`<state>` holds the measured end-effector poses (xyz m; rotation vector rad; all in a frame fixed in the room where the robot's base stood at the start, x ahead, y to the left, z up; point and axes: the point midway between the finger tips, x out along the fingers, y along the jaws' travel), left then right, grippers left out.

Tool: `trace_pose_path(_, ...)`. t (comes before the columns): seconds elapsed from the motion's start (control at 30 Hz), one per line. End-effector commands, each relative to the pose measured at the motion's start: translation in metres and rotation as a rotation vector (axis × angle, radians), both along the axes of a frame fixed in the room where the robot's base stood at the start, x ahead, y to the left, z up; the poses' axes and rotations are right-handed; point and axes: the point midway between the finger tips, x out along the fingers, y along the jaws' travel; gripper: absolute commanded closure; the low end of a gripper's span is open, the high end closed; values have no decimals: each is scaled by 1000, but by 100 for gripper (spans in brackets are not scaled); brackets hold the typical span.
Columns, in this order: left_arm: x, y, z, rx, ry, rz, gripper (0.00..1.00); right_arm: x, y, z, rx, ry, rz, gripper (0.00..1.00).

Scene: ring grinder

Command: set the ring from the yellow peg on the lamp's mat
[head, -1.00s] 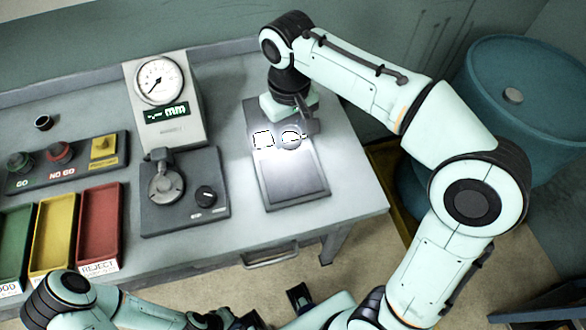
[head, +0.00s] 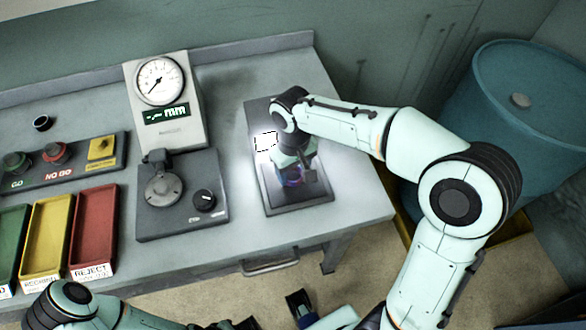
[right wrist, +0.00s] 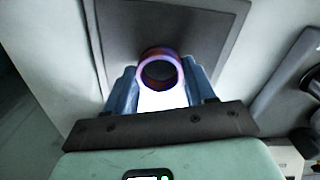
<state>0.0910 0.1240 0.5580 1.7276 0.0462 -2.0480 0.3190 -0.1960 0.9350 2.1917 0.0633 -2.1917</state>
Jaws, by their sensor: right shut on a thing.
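The ring (right wrist: 160,70) has a purplish-pink rim and sits between the blue fingers of my right gripper (right wrist: 162,88), which is shut on it. In the head view my right gripper (head: 294,182) is over the lower half of the dark mat (head: 300,199), with a blue-red bit of the ring showing below it. I cannot tell whether the ring touches the mat. The yellow peg's square base (head: 101,147) is on the panel at the left. My left arm (head: 70,305) is at the bottom left; its gripper's opening cannot be made out.
A dial gauge (head: 158,80) and a plate with a knob (head: 204,198) stand left of the mat. Green (head: 8,245), yellow (head: 45,240) and red (head: 93,232) trays lie at the left. A blue drum (head: 520,120) stands right of the table. Bright glare covers the mat's upper left.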

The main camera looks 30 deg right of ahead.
Motion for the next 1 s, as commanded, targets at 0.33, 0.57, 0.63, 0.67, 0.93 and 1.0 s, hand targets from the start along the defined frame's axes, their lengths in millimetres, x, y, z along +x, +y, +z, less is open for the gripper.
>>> trace_pose_path(0.33, -1, 0, -2, 0, 1, 0, 100, 0, 0, -3, 0, 0, 0, 23)
trace_pose_path(0.57, -1, 0, -2, 0, 1, 0, 100, 0, 0, -3, 0, 0, 0, 20)
trace_pose_path(0.63, 0, 0, -1, 0, 0, 0, 100, 0, 0, -2, 0, 0, 0, 20)
trace_pose_path(0.67, 0, 0, -1, 0, 0, 0, 100, 0, 0, -1, 0, 0, 0, 20)
trace_pose_path(0.93, 3, 0, 8, 0, -3, 0, 100, 1, 0, 39, 2, -7, 1, 20)
trace_pose_path(1.0, 4, 0, 11, 0, -5, -1, 100, 1, 1, 56, 2, -6, 1, 20)
